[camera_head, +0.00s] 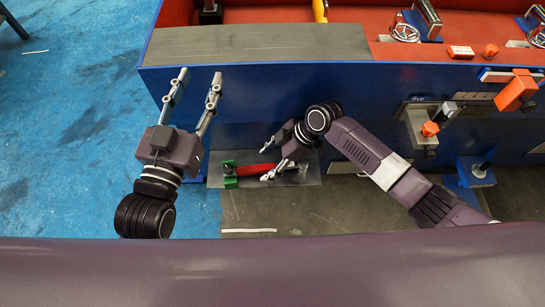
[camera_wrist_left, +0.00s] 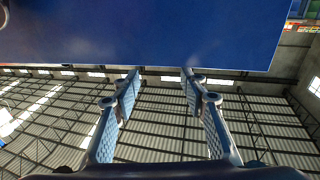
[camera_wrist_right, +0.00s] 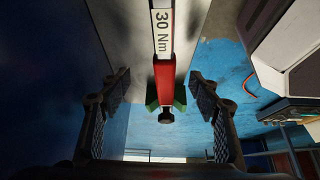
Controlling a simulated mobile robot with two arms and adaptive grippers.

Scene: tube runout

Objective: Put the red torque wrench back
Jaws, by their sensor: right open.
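The red torque wrench (camera_head: 255,169) lies on a grey plate (camera_head: 305,176) low in front of the blue bench, its left part by a green holder (camera_head: 229,170). The right wrist view shows its red body (camera_wrist_right: 164,78) with a white "30 Nm" label, between my fingers and apart from both; the green holder (camera_wrist_right: 180,97) shows behind it. My right gripper (camera_head: 267,164) is open at the wrench and partly covers its right part in the head view. My left gripper (camera_head: 200,76) is open and empty, over the bench's left front corner. Its fingers (camera_wrist_left: 160,75) stand apart in the left wrist view.
The blue bench (camera_head: 300,95) has a grey top (camera_head: 255,43) and a red surface behind it. Orange blocks (camera_head: 515,90) and a blue stand (camera_head: 474,172) are at the right. The blue floor (camera_head: 75,130) at the left is mostly clear.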

